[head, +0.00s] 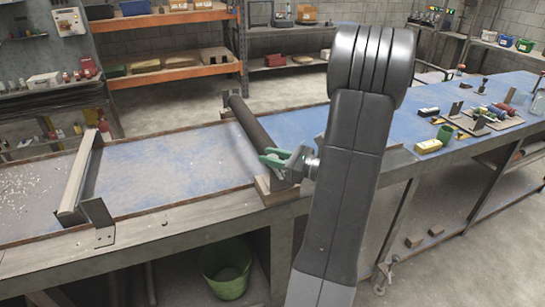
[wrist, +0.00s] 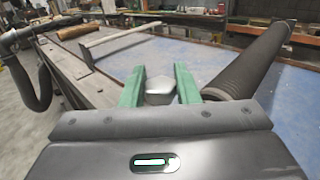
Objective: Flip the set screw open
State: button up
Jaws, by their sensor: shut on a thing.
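A small grey faceted piece, which looks like the set screw (wrist: 160,92), sits between the green fingertips of my gripper (wrist: 160,85) in the wrist view. The fingers are closed against its two sides. In the head view my gripper (head: 275,157) is at the near end of the dark mesh tube (head: 250,128), over the bench's front edge; the screw itself is too small to make out there. The tube also shows in the wrist view (wrist: 250,62), lying to the right of the fingers and running away from them. Whether the screw is turned cannot be told.
The blue bench (head: 170,165) has free room left of the tube. A metal crossbar (head: 78,185) stands on it at the left. A green cup (head: 445,133), a yellow block (head: 428,146) and several small items lie at the right. A green bucket (head: 226,265) is below.

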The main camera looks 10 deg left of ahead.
jog(key=o, duration=1)
jog(key=shift+c, duration=0.2)
jog(key=b+v, duration=0.2)
jog(key=v, duration=1.2)
jog(key=shift+w+a, duration=0.1)
jog(key=p+x, duration=0.2)
jog(key=x, duration=1.2)
jog(key=shift+n+g, duration=0.3)
jog(key=shift+g, duration=0.2)
jog(key=shift+t, duration=0.3)
